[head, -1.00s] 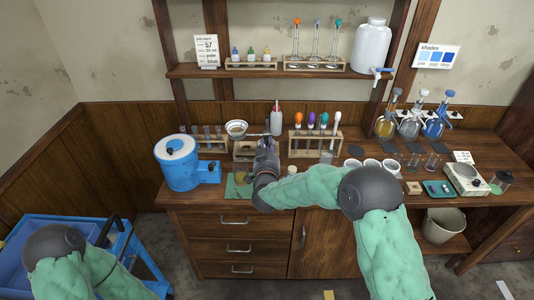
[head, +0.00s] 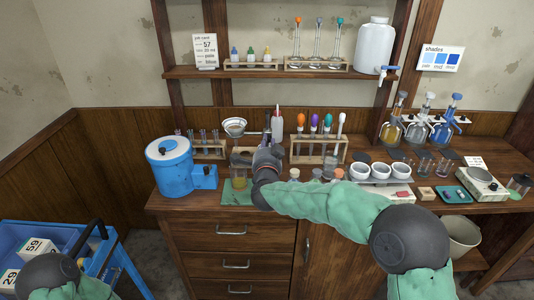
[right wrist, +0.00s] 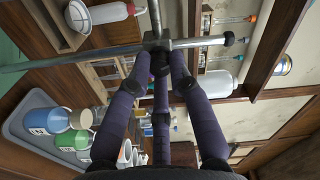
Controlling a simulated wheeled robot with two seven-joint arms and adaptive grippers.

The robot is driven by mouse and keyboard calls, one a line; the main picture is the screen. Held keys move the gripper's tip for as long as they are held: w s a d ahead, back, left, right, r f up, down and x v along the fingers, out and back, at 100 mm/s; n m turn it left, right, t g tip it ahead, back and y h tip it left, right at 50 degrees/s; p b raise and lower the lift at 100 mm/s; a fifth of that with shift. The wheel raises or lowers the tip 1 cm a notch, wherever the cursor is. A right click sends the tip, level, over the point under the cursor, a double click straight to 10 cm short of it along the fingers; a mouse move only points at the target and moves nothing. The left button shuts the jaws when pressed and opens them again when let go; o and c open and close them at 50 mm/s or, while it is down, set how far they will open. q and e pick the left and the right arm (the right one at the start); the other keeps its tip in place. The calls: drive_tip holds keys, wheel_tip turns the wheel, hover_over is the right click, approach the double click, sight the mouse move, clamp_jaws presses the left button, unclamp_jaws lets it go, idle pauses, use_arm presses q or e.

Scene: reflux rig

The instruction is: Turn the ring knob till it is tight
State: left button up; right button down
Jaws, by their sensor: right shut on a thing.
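My right gripper (head: 268,152) is at the stand on the bench, beside the shallow metal bowl or ring (head: 235,126). In the right wrist view its dark fingers (right wrist: 160,72) are shut on the ring knob (right wrist: 160,60), a small dark knob at the clamp block (right wrist: 158,45). The fingertips cover most of the knob. How tight the ring knob is cannot be seen. My left gripper is out of the head view; only part of that arm shows.
A blue drum (head: 168,163) stands left of the gripper. A white bottle (head: 277,128) and a wooden rack (head: 318,153) stand close behind and right. White cups (head: 363,172) stand farther right.

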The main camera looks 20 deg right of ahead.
drive_tip(key=shift+d+m+b, duration=0.1)
drive_tip(key=shift+m+b, duration=2.3)
drive_tip(key=shift+m, duration=0.2)
drive_tip(key=c, duration=1.1)
unclamp_jaws()
drive_tip(key=shift+d, duration=0.15)
drive_tip(key=v, duration=1.2)
